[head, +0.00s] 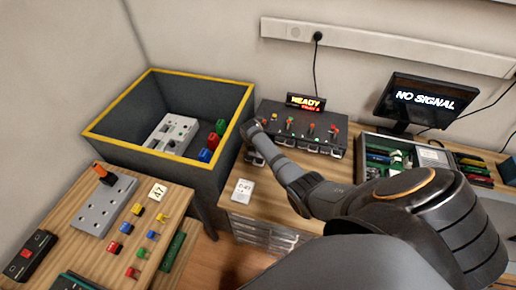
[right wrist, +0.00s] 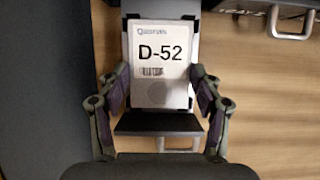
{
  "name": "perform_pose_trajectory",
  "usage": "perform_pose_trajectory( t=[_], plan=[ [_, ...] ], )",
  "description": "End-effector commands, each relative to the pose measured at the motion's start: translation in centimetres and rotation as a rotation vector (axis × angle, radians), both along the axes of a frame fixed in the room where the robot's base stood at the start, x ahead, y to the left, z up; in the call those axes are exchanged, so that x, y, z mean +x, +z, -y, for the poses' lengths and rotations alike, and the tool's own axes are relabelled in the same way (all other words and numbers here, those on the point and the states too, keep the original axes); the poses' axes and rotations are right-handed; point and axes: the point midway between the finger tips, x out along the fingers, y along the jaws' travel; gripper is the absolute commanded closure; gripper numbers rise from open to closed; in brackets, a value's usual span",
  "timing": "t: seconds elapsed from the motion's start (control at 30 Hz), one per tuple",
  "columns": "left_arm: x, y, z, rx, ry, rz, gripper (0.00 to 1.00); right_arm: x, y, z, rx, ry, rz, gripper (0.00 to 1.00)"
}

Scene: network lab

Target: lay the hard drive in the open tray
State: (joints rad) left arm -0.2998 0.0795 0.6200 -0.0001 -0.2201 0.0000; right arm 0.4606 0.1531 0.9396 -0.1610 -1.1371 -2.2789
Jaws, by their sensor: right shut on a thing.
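The hard drive (right wrist: 162,62) has a white label reading D-52 and shows in the right wrist view. My right gripper (right wrist: 162,95) is shut on it, with one finger at each side. A dark tray front (right wrist: 160,123) with a metal handle shows just below the drive; the drive is in line with this tray, but I cannot tell whether it touches the tray floor. In the head view my right arm reaches to the left end of the black drive unit (head: 310,140); its forearm hides the gripper and drive. My left gripper is not in view.
A closed tray handle (right wrist: 290,30) is at the upper right. A white card (head: 243,190) lies on the wooden bench. A dark yellow-rimmed bin (head: 220,82) stands left of the unit. A monitor (head: 420,102) and a box of circuit boards (head: 400,150) are to the right.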

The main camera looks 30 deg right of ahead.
Motion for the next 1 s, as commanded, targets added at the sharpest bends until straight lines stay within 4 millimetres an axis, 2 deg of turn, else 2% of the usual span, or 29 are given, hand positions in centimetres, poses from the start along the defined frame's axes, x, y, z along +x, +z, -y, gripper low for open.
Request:
perform_pose_trajectory(
  t=[0.13,0.17,0.33,0.6,0.7,1.0],
  plan=[
    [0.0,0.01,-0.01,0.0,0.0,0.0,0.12,0.06,0.06,0.0,0.0,0.0,0.001,0.94],
    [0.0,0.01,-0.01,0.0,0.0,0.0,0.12,0.06,0.06,0.0,0.0,0.0,0.001,0.33],
    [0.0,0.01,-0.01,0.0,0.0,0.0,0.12,0.05,0.05,0.01,0.0,0.0,0.001,0.1],
    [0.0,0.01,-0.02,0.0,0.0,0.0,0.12,0.02,0.02,0.0,0.0,0.0,0.0,0.08],
    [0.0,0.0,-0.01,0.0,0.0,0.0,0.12,-0.03,-0.04,-0.01,0.001,0.0,-0.001,0.0],
    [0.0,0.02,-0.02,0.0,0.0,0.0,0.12,0.0,0.01,0.0,0.0,0.0,0.0,0.0]
  ],
)
